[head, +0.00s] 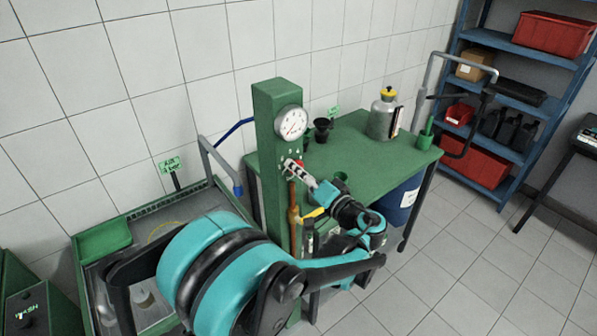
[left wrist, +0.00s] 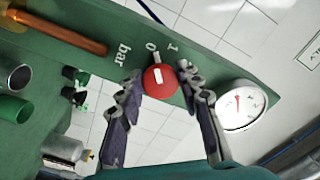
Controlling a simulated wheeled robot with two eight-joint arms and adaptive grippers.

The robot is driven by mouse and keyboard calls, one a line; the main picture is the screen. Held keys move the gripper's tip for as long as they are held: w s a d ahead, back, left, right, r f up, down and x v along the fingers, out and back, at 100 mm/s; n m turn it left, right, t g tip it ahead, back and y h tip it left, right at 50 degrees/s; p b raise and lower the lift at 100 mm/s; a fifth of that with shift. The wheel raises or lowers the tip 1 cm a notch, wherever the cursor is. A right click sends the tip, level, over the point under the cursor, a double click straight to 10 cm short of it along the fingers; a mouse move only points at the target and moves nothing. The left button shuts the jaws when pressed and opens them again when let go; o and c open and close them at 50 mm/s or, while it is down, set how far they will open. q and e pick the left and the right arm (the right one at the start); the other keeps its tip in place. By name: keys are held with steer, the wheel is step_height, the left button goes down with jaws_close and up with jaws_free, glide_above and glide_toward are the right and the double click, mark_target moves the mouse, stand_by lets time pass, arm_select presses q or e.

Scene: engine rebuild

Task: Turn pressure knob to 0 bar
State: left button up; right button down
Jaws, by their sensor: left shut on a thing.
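The red pressure knob (left wrist: 160,82) is on the face of the green post (head: 272,100), with a white mark on it. In the left wrist view the mark points up toward the printed 0 and 1, seemingly nearer the 0; its exact setting is hard to read. The left gripper (head: 293,166) reaches the post, and its fingers (left wrist: 159,77) are on both sides of the knob, shut on it. In the head view the knob (head: 299,164) is partly hidden by the fingers. A round white gauge (head: 291,122) sits above it on the post. My right gripper is not in view.
A copper pipe (head: 293,204) runs down the post below the knob. The green bench (head: 365,150) beside it bears black and green cups and a grey canister (head: 383,115). A wash basin with a green tray (head: 102,240) stands left. Blue shelves (head: 545,50) stand far right; open floor lies in front.

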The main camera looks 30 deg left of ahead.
arm_select(q)
steer(key=shift+f+n, duration=0.1)
steer(key=shift+n, duration=0.8)
steer(key=o, duration=1.1)
steer(key=shift+o, duration=0.2)
steer(key=shift+d, duration=0.1)
steer(key=v, duration=1.2)
